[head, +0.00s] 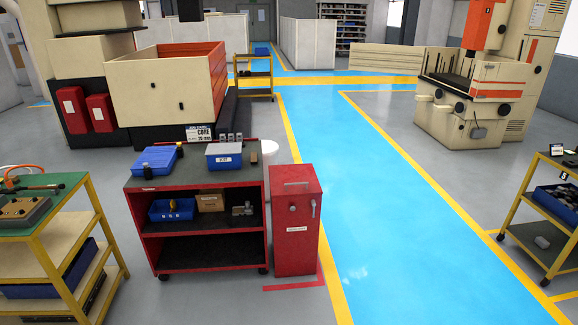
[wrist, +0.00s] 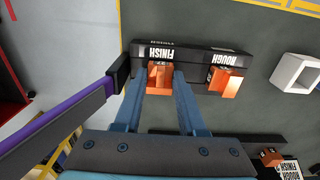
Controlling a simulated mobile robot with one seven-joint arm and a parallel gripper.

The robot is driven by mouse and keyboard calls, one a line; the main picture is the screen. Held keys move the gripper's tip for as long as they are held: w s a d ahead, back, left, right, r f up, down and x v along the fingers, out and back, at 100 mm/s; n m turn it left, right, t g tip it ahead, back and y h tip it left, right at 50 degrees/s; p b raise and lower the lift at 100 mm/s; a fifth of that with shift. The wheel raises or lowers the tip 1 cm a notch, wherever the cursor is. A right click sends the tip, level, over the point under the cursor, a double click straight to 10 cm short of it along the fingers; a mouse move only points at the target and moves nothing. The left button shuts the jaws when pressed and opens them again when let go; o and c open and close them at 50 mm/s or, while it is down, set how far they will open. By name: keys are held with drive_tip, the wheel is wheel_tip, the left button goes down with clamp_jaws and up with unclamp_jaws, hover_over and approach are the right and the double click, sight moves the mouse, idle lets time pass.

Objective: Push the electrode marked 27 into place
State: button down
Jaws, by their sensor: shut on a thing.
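In the wrist view, my gripper (wrist: 161,75) has its two blue fingers on either side of a copper-orange electrode (wrist: 159,88) and is shut on it. The electrode is at the FINISH end of a black rack (wrist: 196,53). How deep it sits cannot be told from this angle. A second copper electrode (wrist: 226,83) is at the ROUGH end of the rack, to the right. The number 27 cannot be read on either electrode. My gripper does not show in the head view.
A white hollow square block (wrist: 296,73) lies right of the rack. Another small copper piece (wrist: 270,156) is at lower right beside a printed label (wrist: 290,170). In the head view, a red cart (head: 195,182) and red cabinet (head: 296,225) stand ahead, left of a clear blue aisle (head: 400,200).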

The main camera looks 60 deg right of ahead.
drive_tip(key=shift+f, duration=0.25)
drive_tip(key=shift+c, duration=2)
unclamp_jaws()
wheel_tip(320, 180, up, 13)
drive_tip(key=b, duration=0.1)
